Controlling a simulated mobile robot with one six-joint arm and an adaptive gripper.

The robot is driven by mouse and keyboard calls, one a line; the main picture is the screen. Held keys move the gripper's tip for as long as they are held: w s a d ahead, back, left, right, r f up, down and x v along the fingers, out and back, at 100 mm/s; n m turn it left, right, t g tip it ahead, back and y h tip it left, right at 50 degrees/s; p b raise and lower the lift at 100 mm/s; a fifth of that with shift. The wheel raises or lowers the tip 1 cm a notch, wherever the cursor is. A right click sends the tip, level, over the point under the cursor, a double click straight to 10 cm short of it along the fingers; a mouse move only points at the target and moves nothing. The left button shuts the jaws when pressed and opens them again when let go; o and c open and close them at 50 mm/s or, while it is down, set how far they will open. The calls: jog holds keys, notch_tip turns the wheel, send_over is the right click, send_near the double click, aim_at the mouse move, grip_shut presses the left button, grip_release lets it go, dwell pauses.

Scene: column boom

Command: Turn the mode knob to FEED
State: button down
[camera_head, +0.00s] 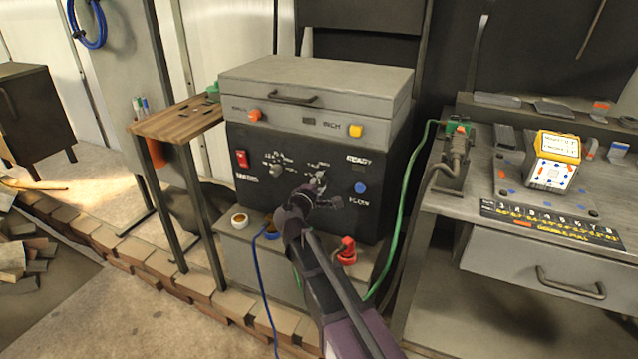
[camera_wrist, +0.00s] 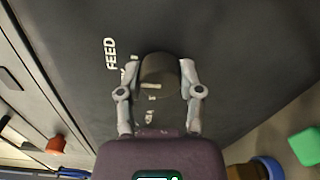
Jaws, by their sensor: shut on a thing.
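The mode knob (camera_wrist: 158,75), a dark round cylinder, sits between my fingertips in the wrist view. My gripper (camera_wrist: 162,66) is shut on it, one pale finger on each side. The white word FEED (camera_wrist: 110,53) is on the dark panel to the left of the knob. Other white lettering beside the knob is partly covered. A pale mark shows near the knob's lower part, but I cannot tell which way the knob points. In the head view my gripper (camera_head: 317,183) is at the front of the dark control panel (camera_head: 335,222) and mostly hides the knob.
Another knob (camera_head: 277,170) is left of my gripper, with a red switch (camera_head: 241,159) farther left. A blue button (camera_head: 361,188) is to the right. A red plug (camera_head: 347,251) is below my gripper. Green cable (camera_head: 404,200) runs along the right side.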

jog(key=shift+w+m, duration=0.1)
jog(key=shift+m, duration=0.3)
jog(key=shift+c, duration=1.3)
grip_release()
jog(key=shift+s, duration=0.2)
jog(key=v, duration=0.7)
jog(key=shift+s+a, duration=0.1)
